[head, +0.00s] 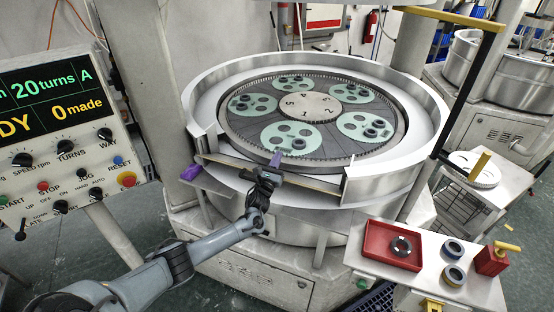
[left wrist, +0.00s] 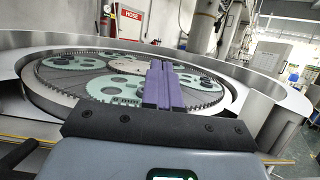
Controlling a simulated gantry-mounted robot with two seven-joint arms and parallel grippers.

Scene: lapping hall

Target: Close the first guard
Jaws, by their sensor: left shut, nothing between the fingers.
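The round lapping machine has a pale metal rim wall (head: 395,185) with a gap at its front. A low strip (head: 320,186) crosses this gap; I cannot tell whether it is the first guard. A small purple piece (head: 190,172) sits at the gap's left end. My left gripper (head: 276,159) is at the middle of the gap, its purple fingers pointing in over the plate. In the left wrist view the fingers (left wrist: 160,85) are together with nothing between them. My right gripper is not in view.
Several green carriers (head: 291,136) lie on the dark plate inside. A control panel (head: 60,140) stands at left. At right are a black post with a yellow bar (head: 450,17) and a side table with a red tray (head: 392,246), rings and a red block (head: 491,261).

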